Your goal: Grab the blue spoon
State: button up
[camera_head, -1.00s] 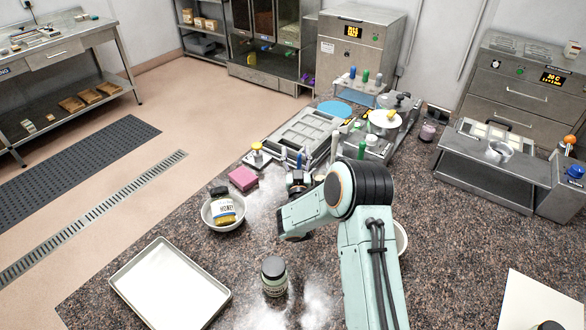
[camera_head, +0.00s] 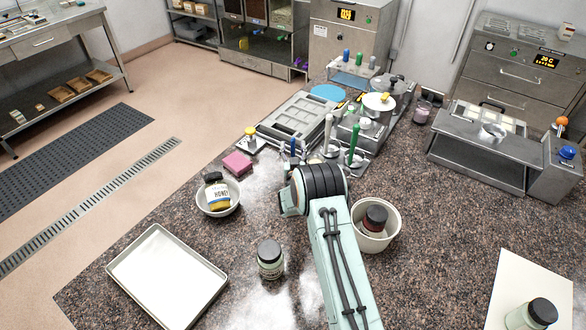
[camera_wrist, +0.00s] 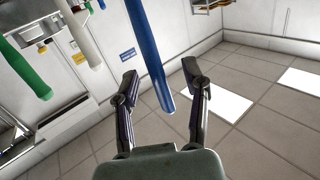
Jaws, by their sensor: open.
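The blue spoon shows in the wrist view as a long blue handle (camera_wrist: 150,55), with its end between the two fingers. My gripper (camera_wrist: 159,72) is open, one finger on each side of the handle, with gaps visible on both sides. In the head view a blue handle (camera_head: 293,147) stands just beyond my arm, low and partly hidden. The spoon's bowl is out of sight in the wrist view.
A white handle (camera_head: 328,130) and a green handle (camera_head: 355,140) stand close to the blue one.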

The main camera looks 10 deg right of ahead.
grip_shut()
jog(key=shift+r, duration=0.1)
